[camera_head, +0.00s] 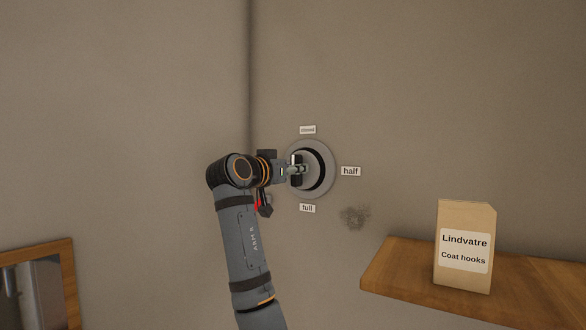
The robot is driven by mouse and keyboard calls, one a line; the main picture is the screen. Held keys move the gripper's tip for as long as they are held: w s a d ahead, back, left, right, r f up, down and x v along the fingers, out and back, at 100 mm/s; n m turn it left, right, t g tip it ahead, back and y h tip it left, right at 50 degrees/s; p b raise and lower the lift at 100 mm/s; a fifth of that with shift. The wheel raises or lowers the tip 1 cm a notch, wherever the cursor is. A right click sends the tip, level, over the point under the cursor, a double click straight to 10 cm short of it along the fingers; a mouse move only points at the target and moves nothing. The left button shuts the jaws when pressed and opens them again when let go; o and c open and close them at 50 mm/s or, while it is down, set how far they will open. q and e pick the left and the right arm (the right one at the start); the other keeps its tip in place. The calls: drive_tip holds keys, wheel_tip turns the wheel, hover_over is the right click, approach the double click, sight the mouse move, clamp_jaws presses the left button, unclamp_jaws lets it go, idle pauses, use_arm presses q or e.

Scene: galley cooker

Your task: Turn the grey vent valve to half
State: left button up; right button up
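The grey vent valve (325,168) is a round grey disc with a dark ring, mounted on the wall. Its labels read "half" (351,171) on the right, "full" (307,208) below, and a small, faint one above, apparently "closed" (307,130). My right gripper (297,170) is at the front of the valve, reaching in from the left. It covers the valve's middle, so the handle's angle and the grip on it are unclear. My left gripper is out of view.
A wooden shelf (400,265) juts out at the lower right, with a "Lindvatre Coat hooks" box (466,215) on it. A wood-framed panel (70,285) is at the lower left. A dark smudge (355,216) marks the wall below the valve. The wall around the valve is otherwise clear.

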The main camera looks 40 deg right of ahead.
drive_tip(key=shift+d, duration=0.15)
drive_tip(key=shift+c, duration=1.2)
clamp_jaws()
drive_tip(key=shift+f+m+b, duration=0.1)
drive_tip(key=shift+m+b, duration=0.35)
drive_tip(key=shift+m, duration=0.05)
drive_tip(key=shift+s+m+b, duration=0.1)
drive_tip(key=shift+m+b, duration=0.4)
drive_tip(key=shift+m, duration=0.2)
drive_tip(key=m+b, duration=0.2)
drive_tip(key=m, duration=0.3)
drive_tip(key=shift+s+f+b, duration=0.1)
drive_tip(key=shift+b, duration=0.2)
drive_tip(key=m, duration=0.3)
drive_tip(key=m+b, duration=0.1)
drive_tip(key=m, duration=0.1)
drive_tip(key=shift+f+m, duration=0.2)
drive_tip(key=shift+m, duration=0.2)
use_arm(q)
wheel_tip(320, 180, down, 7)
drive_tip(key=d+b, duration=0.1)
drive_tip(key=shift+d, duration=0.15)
use_arm(e)
drive_tip(key=shift+f+m, duration=0.15)
drive_tip(key=shift+m, duration=0.95)
drive_tip(key=shift+f+m, duration=0.1)
drive_tip(key=shift+m, duration=1)
